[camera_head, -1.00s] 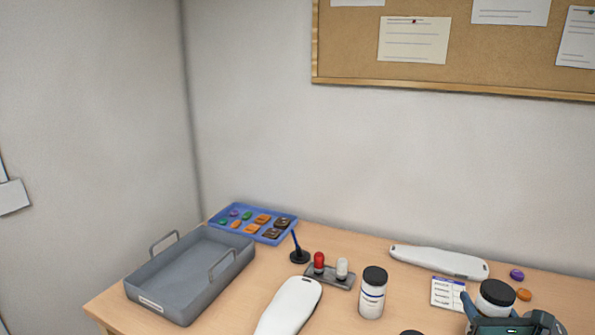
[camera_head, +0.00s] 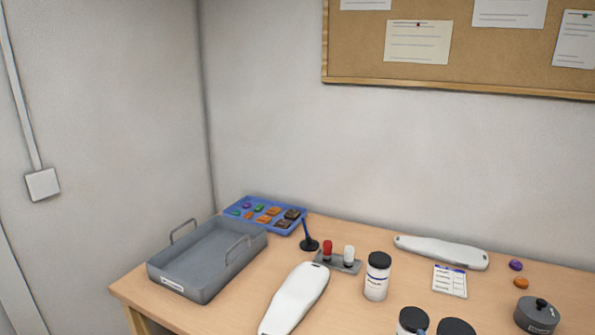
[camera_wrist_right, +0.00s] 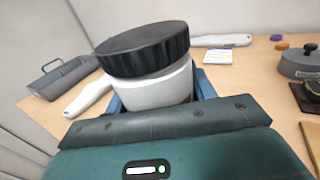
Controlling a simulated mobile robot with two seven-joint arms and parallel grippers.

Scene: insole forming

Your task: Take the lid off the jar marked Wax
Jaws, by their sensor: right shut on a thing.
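One white jar (camera_head: 376,283) stands upright on the table. A second jar (camera_head: 411,321) is nearer the front, cut off by the picture's edge. My left gripper is not in view.
A grey tray (camera_head: 181,284) and a blue box of coloured pieces (camera_head: 239,200) are at the left. A white insole form (camera_head: 297,297) lies in front, another (camera_head: 440,251) at the back. A grey lidded pot (camera_head: 537,317) is at the right. A card (camera_head: 450,281) lies near the middle.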

